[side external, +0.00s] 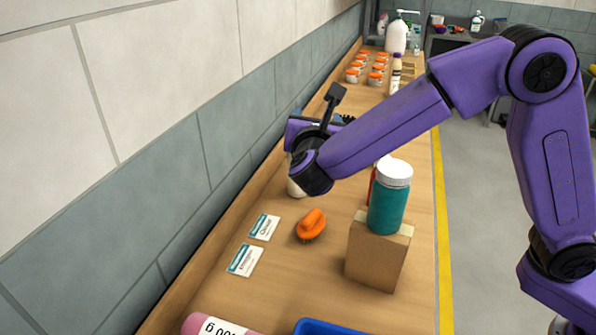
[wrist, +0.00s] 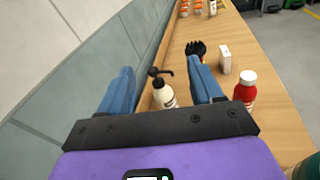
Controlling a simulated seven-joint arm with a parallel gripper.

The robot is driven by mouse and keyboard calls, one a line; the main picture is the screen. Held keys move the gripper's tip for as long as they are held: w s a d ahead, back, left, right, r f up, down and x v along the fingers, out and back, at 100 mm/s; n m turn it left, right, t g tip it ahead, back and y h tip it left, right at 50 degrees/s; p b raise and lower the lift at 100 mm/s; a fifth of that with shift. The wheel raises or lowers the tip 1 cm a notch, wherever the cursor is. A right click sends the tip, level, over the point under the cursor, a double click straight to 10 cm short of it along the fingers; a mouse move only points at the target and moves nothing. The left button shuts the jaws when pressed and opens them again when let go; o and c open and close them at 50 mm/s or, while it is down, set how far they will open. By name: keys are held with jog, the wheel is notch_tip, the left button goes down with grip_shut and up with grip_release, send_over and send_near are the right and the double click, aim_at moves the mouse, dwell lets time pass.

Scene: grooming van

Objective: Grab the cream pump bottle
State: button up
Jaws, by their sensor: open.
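A cream pump bottle (wrist: 162,96) with a black pump head stands upright on the wooden counter in the wrist view. It appears between the two blue fingers of my gripper (wrist: 160,72), with the fingers apart and a gap on each side. The right finger is close to its nozzle; I cannot tell how far the fingertips are from the bottle in depth. In the side external view only a small pale part of the bottle (side external: 295,188) shows under my arm, which hides the rest and most of the gripper.
A red bottle (wrist: 245,88) with a white cap stands right of my gripper. A teal jar (side external: 387,208) sits on a cardboard box (side external: 376,258). An orange brush (side external: 311,222) and two cards lie in front. The wall (side external: 215,120) runs close along the left.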

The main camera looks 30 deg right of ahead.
jog(key=w+a+f+n+t, duration=0.2)
jog(key=a+f, duration=0.1)
jog(key=f, duration=1.2)
jog(key=shift+f+x, duration=0.2)
jog(key=shift+x, duration=4.1)
jog(key=shift+f+x, duration=0.2)
jog(key=shift+x, duration=4.05)
jog(key=shift+r, duration=0.1)
grip_shut()
